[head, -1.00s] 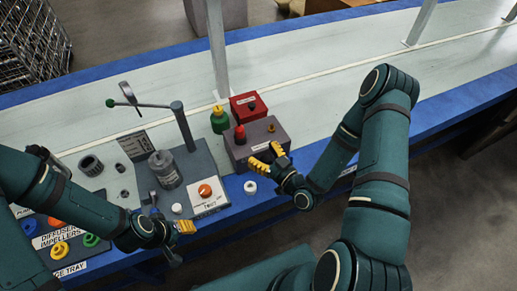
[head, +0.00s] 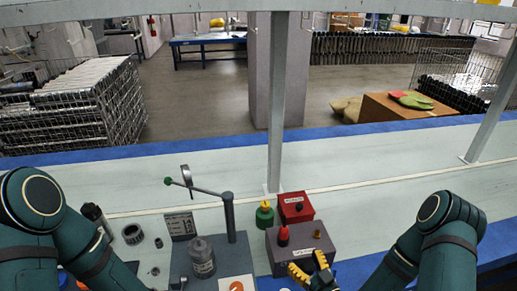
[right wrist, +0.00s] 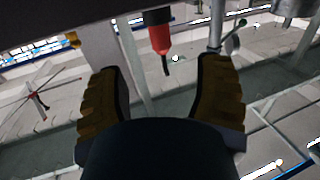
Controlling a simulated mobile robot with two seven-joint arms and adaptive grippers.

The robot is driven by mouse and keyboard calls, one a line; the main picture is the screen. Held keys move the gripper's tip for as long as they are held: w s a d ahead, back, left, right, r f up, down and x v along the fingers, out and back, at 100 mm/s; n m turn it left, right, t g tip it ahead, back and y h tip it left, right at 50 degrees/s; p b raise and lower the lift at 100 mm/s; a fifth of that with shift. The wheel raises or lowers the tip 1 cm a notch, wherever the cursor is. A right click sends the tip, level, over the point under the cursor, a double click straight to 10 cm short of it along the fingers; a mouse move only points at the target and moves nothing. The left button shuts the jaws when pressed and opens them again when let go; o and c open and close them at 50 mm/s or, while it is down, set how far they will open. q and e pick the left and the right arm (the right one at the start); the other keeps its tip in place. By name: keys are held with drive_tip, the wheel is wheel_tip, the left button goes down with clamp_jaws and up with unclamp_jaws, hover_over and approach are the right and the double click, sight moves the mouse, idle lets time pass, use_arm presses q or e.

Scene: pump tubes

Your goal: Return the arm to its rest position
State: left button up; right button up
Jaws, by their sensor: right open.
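My right gripper (head: 310,268) is at the bottom of the head view, in front of the grey box (head: 292,246). Its yellow fingers stand apart with nothing between them. In the right wrist view the same gripper (right wrist: 165,95) is open and empty. A red part with a dark tip (right wrist: 160,38) shows beyond the fingers there. My left arm (head: 60,235) fills the lower left of the head view, and its gripper is below the picture edge.
A red box (head: 295,208) and a green, yellow-topped piece (head: 265,214) stand behind the grey box. A post with a lever (head: 229,217) rises from the grey fixture to the left. A frame upright (head: 278,110) stands at the back. The pale bench (head: 370,202) is clear at right.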

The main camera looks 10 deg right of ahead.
drive_tip(key=a+f+g, duration=0.2)
drive_tip(key=s+a+f+m+g, duration=0.1)
drive_tip(key=a+f+g, duration=0.2)
drive_tip(key=a+g, duration=0.1)
drive_tip(key=g, duration=0.1)
drive_tip(key=shift+s+f+h, duration=0.3)
drive_tip(key=shift+s+f, duration=0.05)
drive_tip(key=shift+f, duration=0.05)
drive_tip(key=s+g, duration=0.1)
drive_tip(key=s+a+f+m+g, duration=0.1)
drive_tip(key=s+a+g, duration=0.1)
drive_tip(key=s, duration=0.1)
drive_tip(key=shift+f+m+g+h, duration=0.3)
drive_tip(key=shift+f+m+g, duration=0.1)
drive_tip(key=s+a+m+g, duration=0.2)
drive_tip(key=s+g, duration=0.2)
drive_tip(key=s, duration=0.2)
drive_tip(key=shift+s+a+g+h, duration=0.25)
drive_tip(key=shift+s+g+h, duration=0.05)
drive_tip(key=shift+s, duration=0.05)
drive_tip(key=shift+d+m, duration=0.1)
drive_tip(key=shift+m, duration=0.2)
